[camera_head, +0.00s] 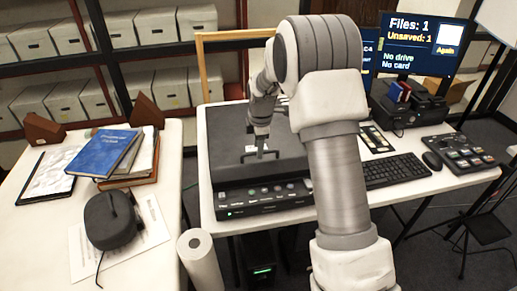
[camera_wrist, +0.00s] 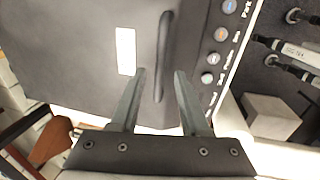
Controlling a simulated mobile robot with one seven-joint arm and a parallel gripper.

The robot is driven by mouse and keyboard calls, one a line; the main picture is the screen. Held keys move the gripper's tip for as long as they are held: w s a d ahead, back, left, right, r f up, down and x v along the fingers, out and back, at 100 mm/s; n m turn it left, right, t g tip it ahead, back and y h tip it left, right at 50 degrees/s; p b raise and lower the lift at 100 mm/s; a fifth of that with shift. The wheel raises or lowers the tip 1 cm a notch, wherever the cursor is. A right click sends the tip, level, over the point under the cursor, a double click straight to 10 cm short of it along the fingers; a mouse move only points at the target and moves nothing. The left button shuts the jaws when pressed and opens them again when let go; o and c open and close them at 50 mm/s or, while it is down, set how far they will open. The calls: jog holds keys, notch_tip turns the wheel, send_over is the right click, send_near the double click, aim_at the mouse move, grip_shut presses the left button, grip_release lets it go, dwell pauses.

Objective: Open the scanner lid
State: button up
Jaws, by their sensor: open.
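The scanner (camera_head: 265,200) is a dark grey box on the white table, with a row of buttons on its front panel. Its lid (camera_head: 228,135) lies down flat. In the wrist view the lid (camera_wrist: 75,45) fills the upper left, with a white label and a dark bar handle (camera_wrist: 165,45) near the button edge. My gripper (camera_head: 261,153) is over the front part of the lid. In the wrist view my gripper (camera_wrist: 160,73) is open, with one finger on each side of the handle's lower end. I cannot tell whether the fingers touch it.
A keyboard (camera_head: 395,170), a mouse (camera_head: 432,161) and a control pad (camera_head: 458,153) lie right of the scanner. A monitor (camera_head: 425,45) stands behind. The left table holds a blue book (camera_head: 103,153) and a dark rounded device (camera_head: 112,220). A white roll (camera_head: 200,262) stands between the tables.

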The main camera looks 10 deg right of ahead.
jog(key=shift+w+f, duration=0.1)
jog(key=shift+f, duration=0.45)
grip_shut()
jog(key=shift+r, duration=0.1)
dwell(1.0)
